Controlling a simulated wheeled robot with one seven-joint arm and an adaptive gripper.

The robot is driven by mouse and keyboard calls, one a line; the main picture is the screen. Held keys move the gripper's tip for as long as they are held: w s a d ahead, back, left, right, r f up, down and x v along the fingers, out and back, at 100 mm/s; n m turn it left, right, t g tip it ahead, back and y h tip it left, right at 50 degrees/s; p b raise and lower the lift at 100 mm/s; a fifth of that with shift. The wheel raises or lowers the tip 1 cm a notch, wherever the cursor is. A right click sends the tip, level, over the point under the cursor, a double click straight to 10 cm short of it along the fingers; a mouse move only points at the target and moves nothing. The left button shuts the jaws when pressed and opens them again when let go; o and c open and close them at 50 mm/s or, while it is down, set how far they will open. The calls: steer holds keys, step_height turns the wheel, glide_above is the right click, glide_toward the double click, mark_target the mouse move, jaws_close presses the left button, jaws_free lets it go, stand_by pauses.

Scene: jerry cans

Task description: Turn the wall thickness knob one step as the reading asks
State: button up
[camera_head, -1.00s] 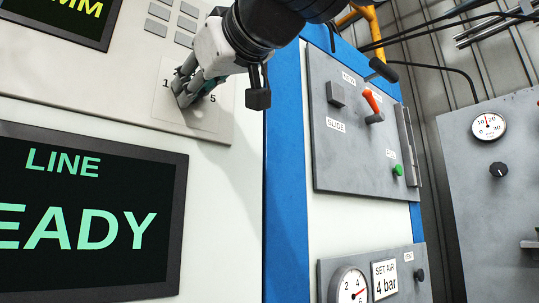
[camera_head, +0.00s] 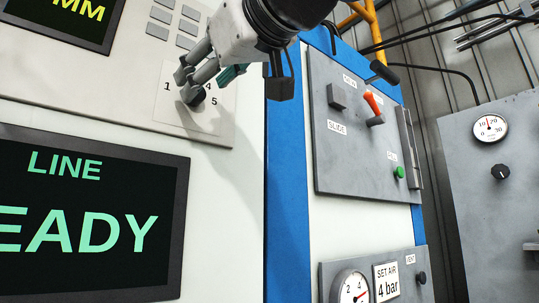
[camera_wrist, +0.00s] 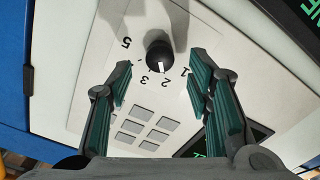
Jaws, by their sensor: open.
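The dark round knob (camera_head: 194,96) sits on a white numbered plate (camera_head: 172,108) on the machine's front. In the wrist view the knob (camera_wrist: 160,54) shows a white pointer mark directed about at the 2. The numbers 1, 2, 3 and 5 are readable around it there. My gripper (camera_head: 194,78) is open and stands just off the plate, above the knob in the head view. In the wrist view my gripper's fingers (camera_wrist: 160,84) are wide apart with nothing between them, and the knob lies beyond their tips. The upper display (camera_head: 85,15) shows only "MM"; its value is cut off.
Several grey buttons (camera_head: 160,15) lie above the plate. A large screen (camera_head: 90,215) below reads "LINE" and part of "READY". To the right, a grey panel (camera_head: 350,150) carries a red-handled lever and a green button. An air gauge (camera_head: 351,288) is lower right.

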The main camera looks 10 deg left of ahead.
steer(key=v, duration=0.8)
steer(key=shift+d, duration=0.1)
steer(key=w+d+f+m+g+h+p, duration=0.1)
steer(key=w+d+f+m+h, duration=0.15)
steer(key=d+f, duration=0.45)
steer(key=w+d+f+m+h+p, duration=0.1)
steer(key=w+d+f+m+h, duration=0.2)
steer(key=f, duration=0.8)
steer(key=w+d+f+m+g+h+p, duration=0.1)
steer(key=d+f+m+h, duration=0.3)
steer(key=f, duration=0.5)
steer(key=s+d+f+m+g+h, duration=0.1)
steer(key=s+d+f+m, duration=0.1)
steer(key=s+d+f, duration=0.2)
steer(key=s+d+f+m+g+h+p, duration=0.1)
steer(key=s+d+f, duration=0.4)
steer(key=f, duration=0.6)
steer(key=s+d+f+m+g+h+p, duration=0.1)
steer(key=s+d+f+m+g+h, duration=0.1)
steer(key=d+f, duration=0.4)
steer(key=shift+s+f+m+g, duration=0.55)
steer(key=shift+s+f+g, duration=0.2)
steer(key=shift+s, duration=0.45)
